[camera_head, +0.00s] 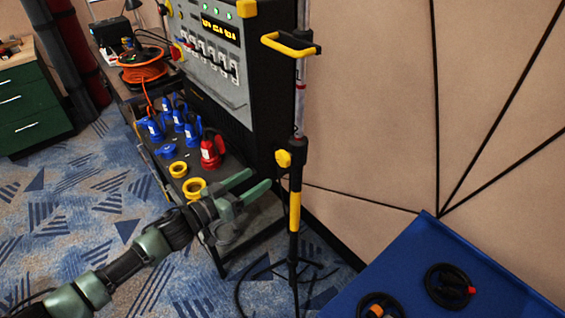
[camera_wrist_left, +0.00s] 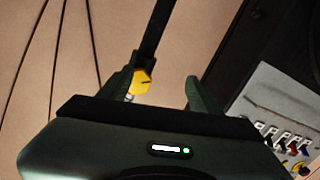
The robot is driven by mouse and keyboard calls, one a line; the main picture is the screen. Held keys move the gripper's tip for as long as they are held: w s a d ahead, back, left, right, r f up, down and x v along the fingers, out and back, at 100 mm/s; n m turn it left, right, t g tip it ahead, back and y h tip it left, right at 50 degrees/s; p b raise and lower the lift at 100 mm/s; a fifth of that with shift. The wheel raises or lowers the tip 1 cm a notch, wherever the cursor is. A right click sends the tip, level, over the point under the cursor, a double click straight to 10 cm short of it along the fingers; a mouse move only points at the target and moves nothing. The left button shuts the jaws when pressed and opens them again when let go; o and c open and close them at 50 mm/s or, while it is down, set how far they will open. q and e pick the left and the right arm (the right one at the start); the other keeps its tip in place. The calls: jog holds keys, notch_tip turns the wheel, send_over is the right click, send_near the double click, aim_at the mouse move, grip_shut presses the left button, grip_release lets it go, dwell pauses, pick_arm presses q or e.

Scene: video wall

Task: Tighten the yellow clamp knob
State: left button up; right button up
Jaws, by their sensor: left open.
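The yellow clamp knob (camera_head: 283,158) sits on the left side of an upright black, yellow and silver stand pole (camera_head: 295,200). My left gripper (camera_head: 259,181) is open, its two green fingers pointing right, a little below and left of the knob. In the left wrist view the knob (camera_wrist_left: 141,82) shows beyond the fingers, closer to the left finger than to the right one. The left finger partly overlaps its edge in that view. The open left gripper (camera_wrist_left: 160,88) has nothing between its fingers that I can see it holding. My right gripper is not in view.
A dark control rack (camera_head: 245,85) stands behind and left of the pole. A low table carries blue connectors (camera_head: 190,130), a red connector (camera_head: 212,150) and yellow rings (camera_head: 194,188). A blue-covered surface (camera_head: 420,270) with black coils is at lower right. Cable (camera_head: 240,290) lies around the stand's base.

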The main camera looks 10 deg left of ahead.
aim_at(281, 162)
pick_arm(q)
jog(key=shift+m+g+h, duration=0.3)
jog(key=shift+m+h, duration=0.1)
jog(key=shift+h, duration=0.4)
jog(key=w+d+r, duration=0.1)
jog(key=d, duration=0.1)
jog(key=w+d+r+p, duration=0.1)
jog(key=d, duration=0.1)
jog(key=w+d+r, duration=0.1)
jog(key=d, duration=0.1)
jog(key=shift+w+d+r, duration=0.1)
jog(key=shift+w+r, duration=0.2)
jog(key=shift+r, duration=0.05)
jog(key=shift+w+d+f, duration=0.1)
jog(key=shift+w+d, duration=0.3)
jog(key=shift+w, duration=0.15)
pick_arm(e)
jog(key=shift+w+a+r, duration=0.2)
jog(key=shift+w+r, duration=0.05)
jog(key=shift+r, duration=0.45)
pick_arm(q)
jog(key=c, duration=1.4)
